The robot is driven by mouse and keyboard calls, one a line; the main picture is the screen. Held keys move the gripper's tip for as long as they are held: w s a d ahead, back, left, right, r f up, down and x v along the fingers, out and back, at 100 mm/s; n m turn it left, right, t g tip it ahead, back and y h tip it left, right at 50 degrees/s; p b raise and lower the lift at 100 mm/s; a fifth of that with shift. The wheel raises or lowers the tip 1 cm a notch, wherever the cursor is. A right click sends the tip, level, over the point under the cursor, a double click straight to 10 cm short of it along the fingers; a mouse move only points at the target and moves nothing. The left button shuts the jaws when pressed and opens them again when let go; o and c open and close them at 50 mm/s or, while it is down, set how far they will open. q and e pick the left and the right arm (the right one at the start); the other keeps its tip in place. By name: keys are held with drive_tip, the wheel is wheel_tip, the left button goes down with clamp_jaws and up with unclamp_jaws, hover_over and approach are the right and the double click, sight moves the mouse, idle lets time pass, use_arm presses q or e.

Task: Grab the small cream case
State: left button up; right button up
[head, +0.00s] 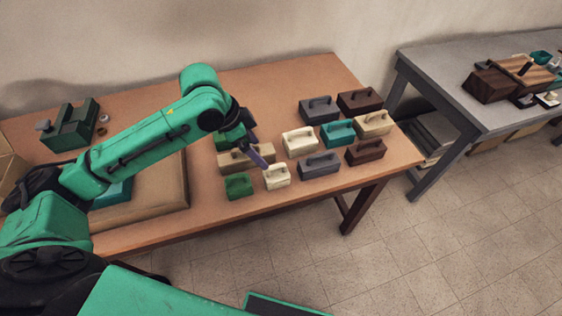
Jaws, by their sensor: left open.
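The smaller cream case (277,178) is in the front row, between a green case and a grey case. The larger cream case (299,145) stands behind it. My left gripper (263,163) is open and points down, just above and to the left of the smaller cream case's handle. It partly covers a tan case behind it. I cannot tell whether a fingertip touches the handle. My right gripper is not in view.
Close around are a small green case (238,188), a grey case (320,165), a teal case (338,133), a tan case (246,161) and several others. A green machine (69,126) stands at the back left. The table's front edge is clear. A grey table (440,75) stands at right.

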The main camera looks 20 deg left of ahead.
sight(275, 173)
use_arm(q)
drive_tip(key=d+f, duration=0.1)
drive_tip(key=f, duration=0.1)
drive_tip(key=d+f, duration=0.1)
drive_tip(key=f, duration=0.3)
drive_tip(key=shift+s+d+f+p, duration=0.2)
drive_tip(key=shift+s+d+p, duration=0.1)
drive_tip(key=shift+d, duration=0.1)
drive_tip(key=x, duration=0.3)
drive_tip(key=p+x, duration=0.1)
drive_tip(key=x, duration=0.1)
drive_tip(key=shift+w+d+f, duration=0.1)
drive_tip(key=shift+w+f, duration=0.2)
drive_tip(key=shift+w, duration=0.05)
drive_tip(key=shift+f, duration=0.15)
drive_tip(key=c, duration=1.4)
drive_tip(key=shift+c, duration=0.2)
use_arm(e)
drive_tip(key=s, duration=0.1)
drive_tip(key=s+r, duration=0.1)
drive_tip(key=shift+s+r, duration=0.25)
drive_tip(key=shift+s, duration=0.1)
